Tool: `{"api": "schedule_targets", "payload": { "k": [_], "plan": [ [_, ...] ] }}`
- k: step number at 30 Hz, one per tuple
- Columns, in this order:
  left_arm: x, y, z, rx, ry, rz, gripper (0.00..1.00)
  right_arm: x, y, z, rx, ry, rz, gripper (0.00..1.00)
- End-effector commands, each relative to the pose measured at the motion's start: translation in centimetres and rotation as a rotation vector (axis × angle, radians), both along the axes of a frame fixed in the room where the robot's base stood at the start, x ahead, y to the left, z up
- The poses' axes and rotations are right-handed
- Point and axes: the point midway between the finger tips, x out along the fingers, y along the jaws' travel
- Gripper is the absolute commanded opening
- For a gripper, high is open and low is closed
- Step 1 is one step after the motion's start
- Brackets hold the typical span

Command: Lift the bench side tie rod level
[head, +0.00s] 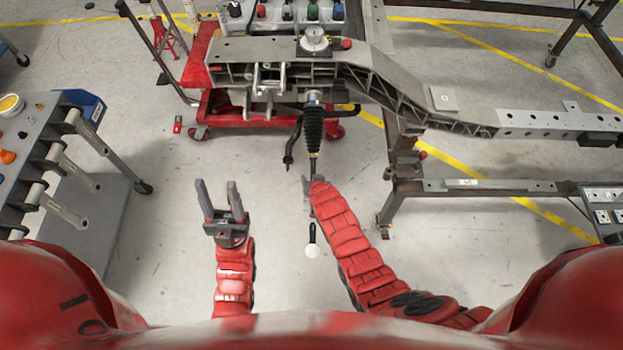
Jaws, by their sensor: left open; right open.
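The tie rod (313,157) extends from a black ribbed boot (313,126) under the grey chassis frame, toward me.
The grey chassis frame (385,85) rests on a dark metal stand (402,165) at right. A red jack (205,60) stands behind. A tool cart (60,200) is at left.

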Motion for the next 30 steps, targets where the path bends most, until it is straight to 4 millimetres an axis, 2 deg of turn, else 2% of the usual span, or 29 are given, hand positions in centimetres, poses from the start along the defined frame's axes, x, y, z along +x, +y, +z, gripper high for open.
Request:
{"api": "schedule_targets", "payload": {
  "k": [6,12,14,15,30],
  "plan": [
    [-0.01,0.0,0.0,0.0,0.0,0.0,0.5,0.02,0.01,0.01,0.0,0.0,0.0,0.49],
    [0.0,0.0,0.0,0.0,0.0,0.0,0.5,0.01,0.0,0.01,0.0,0.0,0.0,0.13],
    [0.0,0.0,-0.01,0.0,0.0,0.0,0.5,0.01,0.0,0.01,0.0,0.0,0.0,0.02],
    [-0.01,0.0,0.0,0.0,0.0,0.0,0.5,0.02,-0.01,0.01,0.0,-0.001,0.0,0.0],
    [-0.01,0.0,0.0,0.0,0.0,0.0,0.5,0.02,-0.04,0.01,-0.001,-0.001,0.0,0.0]
  ]
}}
